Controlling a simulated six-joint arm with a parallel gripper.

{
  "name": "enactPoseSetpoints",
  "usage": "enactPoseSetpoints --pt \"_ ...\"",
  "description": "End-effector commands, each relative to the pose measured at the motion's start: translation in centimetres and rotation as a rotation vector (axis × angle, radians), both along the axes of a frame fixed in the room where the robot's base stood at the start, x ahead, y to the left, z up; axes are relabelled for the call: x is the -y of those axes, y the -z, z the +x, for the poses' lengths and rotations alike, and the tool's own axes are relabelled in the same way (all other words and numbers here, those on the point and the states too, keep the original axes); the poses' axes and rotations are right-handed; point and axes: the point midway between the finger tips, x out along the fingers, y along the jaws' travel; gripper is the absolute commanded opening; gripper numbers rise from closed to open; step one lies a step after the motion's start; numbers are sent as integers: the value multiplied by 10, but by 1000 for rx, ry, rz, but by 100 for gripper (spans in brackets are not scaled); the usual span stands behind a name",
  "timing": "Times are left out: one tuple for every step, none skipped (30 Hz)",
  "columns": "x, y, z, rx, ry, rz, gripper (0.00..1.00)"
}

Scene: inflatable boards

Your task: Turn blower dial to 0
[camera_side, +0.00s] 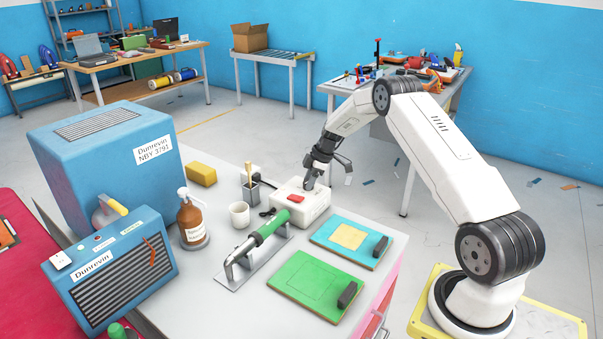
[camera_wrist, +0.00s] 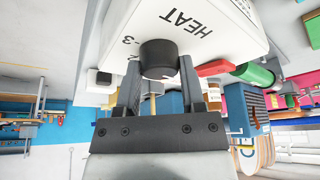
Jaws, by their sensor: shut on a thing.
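A white control box (camera_side: 308,209) with a red switch (camera_side: 296,198) stands on the grey worktop. In the wrist view the box (camera_wrist: 208,20) appears upside down, lettered HEAT, with the numbers 2 and 3 partly visible. A round black dial (camera_wrist: 158,54) sticks out of its face. My gripper (camera_wrist: 160,75) is shut on the dial, one finger on each side. The dial's pointer and its exact setting cannot be read. In the side view my gripper (camera_side: 311,182) reaches down onto the back part of the box, and the dial is hidden there.
A green-handled tool (camera_side: 268,228) lies on a metal stand before the box. Blue (camera_side: 340,252) and green boards (camera_side: 295,287) lie in front. A white cup (camera_side: 239,214), brown bottle (camera_side: 191,218) and yellow sponge (camera_side: 201,174) are to the left.

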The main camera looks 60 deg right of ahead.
Motion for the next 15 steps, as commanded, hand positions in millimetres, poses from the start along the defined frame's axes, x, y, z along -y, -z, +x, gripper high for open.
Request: enactPoseSetpoints --pt "0 2 -2 -5 -20 1 0" --pt "0 2 -2 -6 -31 2 0" --pt "0 2 -2 -7 -43 2 0" --pt "0 2 -2 -6 -51 1 0" --pt "1 2 -2 -6 -57 1 0" --pt "1 2 -2 -6 -63 0 0" --pt "1 2 -2 -6 -68 1 0" --pt "1 2 -2 -6 -71 0 0" --pt "1 2 -2 -6 -74 1 0" --pt "1 2 -2 -6 -75 1 0" --pt "1 2 -2 -6 -76 1 0" --pt "1 2 -2 -6 -77 1 0" --pt "1 2 -2 -6 -77 1 0" --pt "1 2 -2 -6 -77 1 0" --pt "1 2 -2 -6 -75 1 0"
